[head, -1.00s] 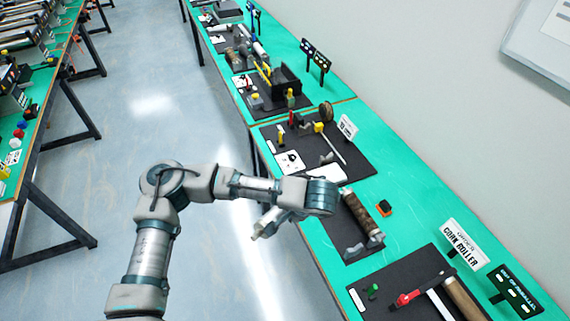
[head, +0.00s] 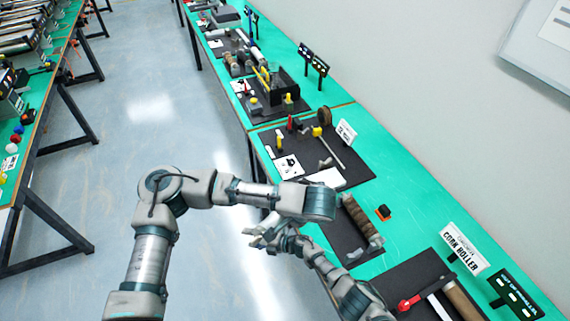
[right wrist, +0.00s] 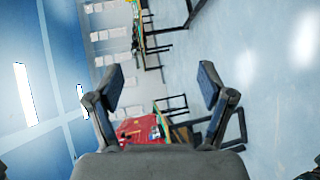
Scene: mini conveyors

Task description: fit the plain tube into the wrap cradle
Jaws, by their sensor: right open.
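A brown mottled roll (head: 358,219) lies on a dark mat at the near right station in the head view, with grey pieces by it; I cannot tell whether these are the wrap cradle. A tan cylinder (head: 466,302), possibly the plain tube, lies on the nearer dark mat, cut by the bottom edge. My right gripper (head: 268,238) is over the aisle, left of the bench, away from both. In the right wrist view it (right wrist: 162,85) is open with nothing between its fingers. My left arm crosses the middle; I cannot make out its gripper's fingers.
A red-handled tool (head: 408,303) lies beside the tan cylinder. A small orange-black block (head: 383,212) sits on the green bench. Further stations with dark mats line the bench.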

